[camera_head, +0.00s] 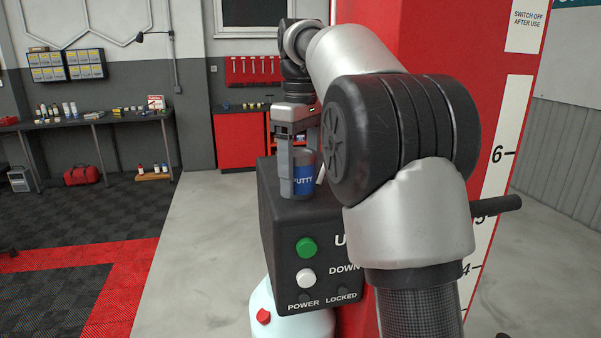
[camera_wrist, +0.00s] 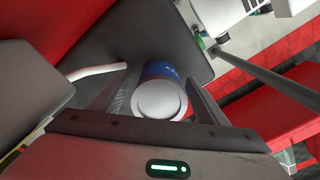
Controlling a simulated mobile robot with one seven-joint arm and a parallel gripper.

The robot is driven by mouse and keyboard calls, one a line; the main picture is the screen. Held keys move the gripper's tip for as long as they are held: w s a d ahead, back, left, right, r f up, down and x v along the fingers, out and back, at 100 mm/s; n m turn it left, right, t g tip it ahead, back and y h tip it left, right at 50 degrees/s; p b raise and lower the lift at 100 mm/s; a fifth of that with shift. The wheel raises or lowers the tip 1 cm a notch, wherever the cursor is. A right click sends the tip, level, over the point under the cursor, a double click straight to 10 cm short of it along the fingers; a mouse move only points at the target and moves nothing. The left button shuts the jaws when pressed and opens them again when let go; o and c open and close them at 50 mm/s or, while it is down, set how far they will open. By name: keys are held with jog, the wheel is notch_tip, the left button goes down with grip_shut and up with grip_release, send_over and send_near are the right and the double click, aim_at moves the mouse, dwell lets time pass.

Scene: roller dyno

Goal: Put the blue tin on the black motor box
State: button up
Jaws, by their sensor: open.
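The blue tin (camera_head: 304,181), lettered "PUTTY", stands upright on top of the black motor box (camera_head: 273,230), near its front edge. In the wrist view the tin (camera_wrist: 161,98) shows its pale round lid and a strip of blue side, over the dark box top (camera_wrist: 125,42). My gripper (camera_head: 297,172) points down over the tin. Its fingers are open, one on each side of the tin in the wrist view (camera_wrist: 162,92). A grey finger covers the tin's left part in the head view. I cannot tell whether either finger touches it.
A white rod (camera_wrist: 97,70) sticks out beside the tin over the box top. The box front bears a green button (camera_head: 306,247) and a white button (camera_head: 306,278). A red post (camera_head: 368,45) rises close behind. My arm hides the box's right side.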

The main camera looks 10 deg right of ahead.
aim_at(300, 152)
notch_tip(300, 152, up, 7)
jog(key=shift+r, duration=0.1)
jog(key=shift+s+r, duration=0.1)
jog(key=shift+r, duration=0.1)
jog(key=shift+s+r+m, duration=0.3)
jog(key=shift+s, duration=0.15)
jog(key=s+f+m+t, duration=0.2)
jog(key=s, duration=0.5)
jog(key=s+f+m+t, duration=0.1)
jog(key=s+f+m, duration=0.2)
jog(key=s, duration=0.4)
jog(key=s+f+m+t, duration=0.2)
jog(key=s+f+m, duration=0.1)
jog(key=s+f, duration=0.8)
notch_tip(300, 152, down, 3)
jog(key=shift+s+a+r+t, duration=0.1)
jog(key=shift+s+a+t, duration=0.2)
jog(key=shift+s+a, duration=0.1)
